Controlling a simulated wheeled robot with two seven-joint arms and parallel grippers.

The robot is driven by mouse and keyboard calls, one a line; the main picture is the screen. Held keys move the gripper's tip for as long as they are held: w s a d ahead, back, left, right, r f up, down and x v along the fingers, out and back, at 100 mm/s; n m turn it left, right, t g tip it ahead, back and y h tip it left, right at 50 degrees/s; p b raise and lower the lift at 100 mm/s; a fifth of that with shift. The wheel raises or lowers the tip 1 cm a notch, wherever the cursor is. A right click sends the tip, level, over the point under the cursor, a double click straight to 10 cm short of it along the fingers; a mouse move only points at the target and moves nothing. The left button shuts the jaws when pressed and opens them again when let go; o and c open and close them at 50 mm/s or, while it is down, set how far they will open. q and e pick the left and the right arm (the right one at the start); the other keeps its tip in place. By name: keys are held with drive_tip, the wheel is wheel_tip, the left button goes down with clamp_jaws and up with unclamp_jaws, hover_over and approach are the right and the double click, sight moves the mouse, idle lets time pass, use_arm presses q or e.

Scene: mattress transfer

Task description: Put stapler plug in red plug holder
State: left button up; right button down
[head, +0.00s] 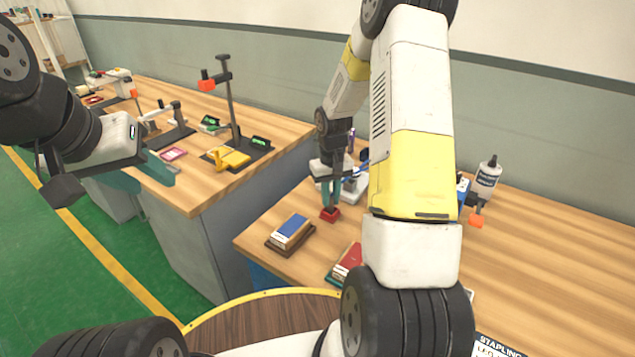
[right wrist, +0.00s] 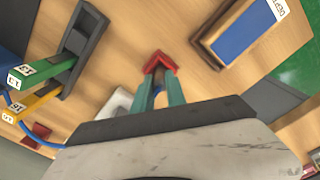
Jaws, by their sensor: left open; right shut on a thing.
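The red plug holder (head: 330,214) is a small red piece on the right-hand wooden table, just under my right gripper (head: 331,203). In the right wrist view the red holder (right wrist: 160,61) shows as an angled red shape at the tips of my teal right fingers (right wrist: 160,80). That gripper points down and is shut on a small dark thing, mostly hidden between the fingers, which seems to be the stapler plug. I cannot tell how deep it sits in the holder. My left gripper (head: 150,178) is open and empty at the left, near the left table.
A blue-topped block (head: 291,230) on a brown base lies left of the holder, and a red-topped block (head: 348,261) in front. A white bottle (head: 487,178) stands behind my right arm. Grey-framed green and yellow pieces (right wrist: 50,92) lie left of my right gripper. The left table (head: 200,190) holds several fixtures.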

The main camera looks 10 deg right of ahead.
drive_tip(key=shift+f, duration=0.2)
drive_tip(key=c, duration=1.4)
unclamp_jaws()
drive_tip(key=shift+o, duration=0.2)
drive_tip(key=shift+r, duration=0.1)
drive_tip(key=s+a+r+t, duration=0.1)
drive_tip(key=s+r, duration=0.1)
drive_tip(key=r, duration=0.8)
drive_tip(key=s+a+r, duration=0.1)
drive_tip(key=s+r, duration=0.1)
drive_tip(key=r, duration=0.8)
drive_tip(key=s+a+r+t, duration=0.1)
drive_tip(key=s+a+r, duration=0.1)
drive_tip(key=s, duration=0.4)
drive_tip(key=s+a+r+t+y, duration=0.1)
drive_tip(key=s+r+t, duration=0.1)
drive_tip(key=s+r, duration=0.2)
drive_tip(key=s+a+r+t+y, duration=0.1)
drive_tip(key=s+r, duration=0.3)
drive_tip(key=s, duration=0.5)
drive_tip(key=shift+a+m+t, duration=0.3)
drive_tip(key=shift+a+t, duration=0.3)
drive_tip(key=shift+a, duration=0.25)
